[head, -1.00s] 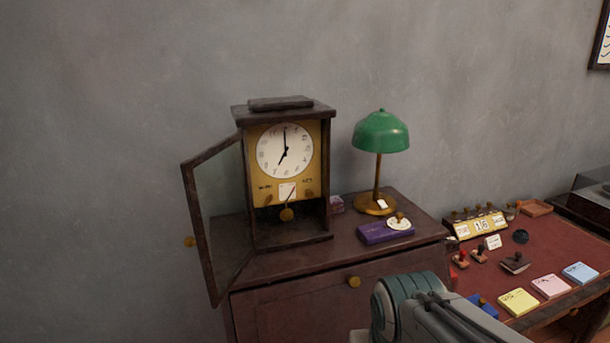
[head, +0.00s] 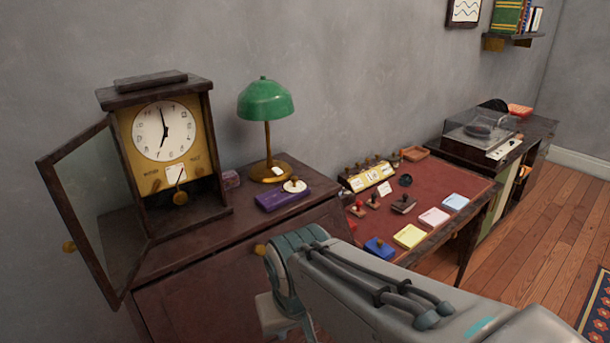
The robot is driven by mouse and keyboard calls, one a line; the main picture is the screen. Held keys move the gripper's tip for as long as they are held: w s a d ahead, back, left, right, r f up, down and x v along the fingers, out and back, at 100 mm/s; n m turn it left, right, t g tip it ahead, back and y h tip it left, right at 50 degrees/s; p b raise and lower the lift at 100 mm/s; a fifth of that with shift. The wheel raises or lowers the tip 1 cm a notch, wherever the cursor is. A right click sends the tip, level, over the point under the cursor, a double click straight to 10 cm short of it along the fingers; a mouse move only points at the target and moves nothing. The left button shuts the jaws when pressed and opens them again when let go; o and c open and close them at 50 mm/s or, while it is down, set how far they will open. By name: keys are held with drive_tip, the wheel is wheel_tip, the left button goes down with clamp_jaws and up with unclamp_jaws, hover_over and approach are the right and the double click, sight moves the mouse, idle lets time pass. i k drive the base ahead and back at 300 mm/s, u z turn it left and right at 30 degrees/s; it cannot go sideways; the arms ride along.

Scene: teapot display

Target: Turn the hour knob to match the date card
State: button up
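A wooden clock (head: 164,131) stands on the dark cabinet with its glass door (head: 98,205) swung open to the left. Its hands read about seven o'clock. Below the dial are a small white card (head: 177,173), a left knob (head: 156,186) and a right knob (head: 195,171). Their labels are too small to read, so I cannot tell which is the hour knob. A yellow date block (head: 369,178) showing 15 sits on the red desk, with a small white card (head: 385,188) in front. My arm crosses the lower middle; my gripper's fingers do not show.
A green lamp (head: 266,100) and a purple box (head: 283,198) stand right of the clock on the cabinet (head: 200,249). The desk (head: 432,178) holds several stamps and note pads. A record player (head: 480,129) is farther right. Open floor (head: 560,225) lies at the right.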

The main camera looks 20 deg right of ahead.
sight(200, 173)
drive_tip(key=z, duration=2.7)
drive_tip(key=i, duration=2.85)
drive_tip(key=u, duration=3.25)
drive_tip(key=i, duration=0.55)
